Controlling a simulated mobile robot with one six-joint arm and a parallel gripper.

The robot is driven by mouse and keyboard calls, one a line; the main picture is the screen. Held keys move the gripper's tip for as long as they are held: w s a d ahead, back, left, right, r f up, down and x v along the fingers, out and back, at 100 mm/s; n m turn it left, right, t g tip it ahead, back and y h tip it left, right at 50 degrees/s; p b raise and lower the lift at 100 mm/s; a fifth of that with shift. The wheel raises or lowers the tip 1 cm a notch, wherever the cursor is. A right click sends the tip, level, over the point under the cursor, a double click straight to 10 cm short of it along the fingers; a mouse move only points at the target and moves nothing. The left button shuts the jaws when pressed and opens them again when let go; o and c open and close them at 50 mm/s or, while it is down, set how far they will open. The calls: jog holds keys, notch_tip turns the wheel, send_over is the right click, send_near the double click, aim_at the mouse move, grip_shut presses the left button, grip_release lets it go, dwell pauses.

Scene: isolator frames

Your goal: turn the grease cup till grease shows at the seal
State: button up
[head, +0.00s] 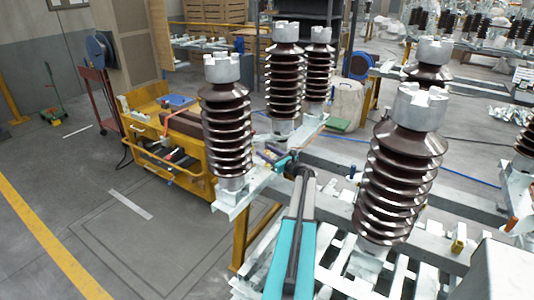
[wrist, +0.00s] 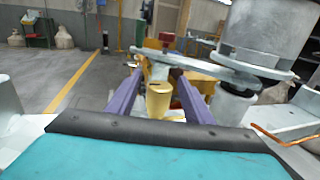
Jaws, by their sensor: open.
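In the wrist view a yellow, cup-shaped piece (wrist: 158,102), which looks like the grease cup, stands under the end of a flat grey metal arm (wrist: 195,62). My gripper (wrist: 157,78) is open, with one purple finger on each side of the cup. I cannot tell whether either finger touches it. In the head view my gripper (head: 274,157) reaches in beside the base of the left brown insulator (head: 228,130); the cup there is not clear. I cannot make out the seal or any grease.
A large grey cylinder (wrist: 268,30) stands close on the right. In the head view another brown insulator (head: 398,185) stands right of my arm, and a yellow cart (head: 150,125) stands at left.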

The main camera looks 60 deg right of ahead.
jog(key=c, duration=0.9)
jog(key=shift+a, duration=0.25)
jog(key=shift+c, duration=0.9)
jog(key=shift+d+f, duration=0.1)
jog(key=shift+d, duration=0.05)
jog(key=shift+o, duration=0.2)
jog(key=shift+m+g+h+b, duration=0.4)
jog(key=shift+m+h+b, duration=0.3)
jog(key=shift+h+b, duration=0.45)
jog(key=shift+f+m+h+b, duration=0.1)
jog(key=shift+m+h+b, duration=0.35)
jog(key=shift+b, duration=0.25)
jog(key=shift+g+h+b, duration=0.3)
jog(key=shift+g, duration=0.1)
jog(key=m+g+h+b, duration=0.1)
jog(key=m+h+b, duration=0.1)
jog(key=h+b, duration=0.1)
jog(key=shift+m+g+b, duration=0.25)
jog(key=shift+g+b, duration=0.15)
jog(key=shift+b, duration=0.5)
